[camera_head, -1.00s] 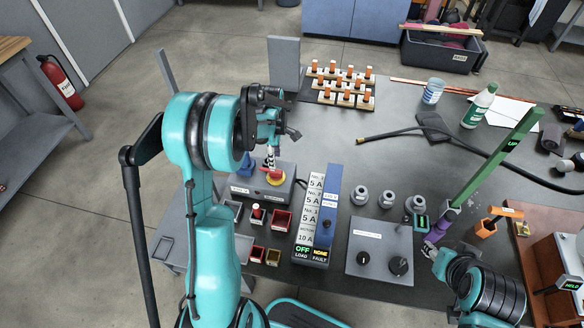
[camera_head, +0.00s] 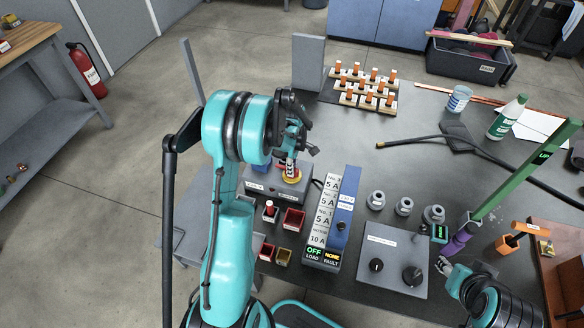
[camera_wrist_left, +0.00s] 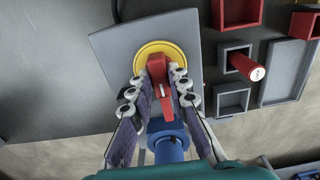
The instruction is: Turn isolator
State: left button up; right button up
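The isolator (camera_head: 262,185) is a grey box with a yellow disc and a red handle, on the near left part of the table. In the left wrist view the red handle (camera_wrist_left: 158,75) stands on the yellow disc (camera_wrist_left: 146,50), pointing toward the gripper's base. My left gripper (camera_head: 291,168) is over the isolator. In the left wrist view the fingers (camera_wrist_left: 160,90) straddle the handle, one on each side, apart, with slight gaps visible. My right gripper (camera_head: 444,265) is at the right, by a purple piece under a long green bar; its fingers are unclear.
Small red-walled bins (camera_head: 293,219) and a fuse panel (camera_head: 325,220) stand just right of the isolator. A grey box with black knobs (camera_head: 380,260) lies farther right. The green bar (camera_head: 525,170) rises at the right.

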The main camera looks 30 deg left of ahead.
pick_arm(q)
jog(key=shift+m, duration=0.3)
grip_shut()
jog(key=m, duration=0.3)
jog(key=shift+m+b, duration=0.3)
jog(key=m, duration=0.4)
jog(key=shift+m, duration=0.3)
jog(key=m, duration=0.4)
jog(key=shift+m, duration=0.3)
jog(key=shift+m+b, duration=0.35)
jog(key=shift+m, duration=1.75)
jog(key=o, duration=0.8)
grip_release()
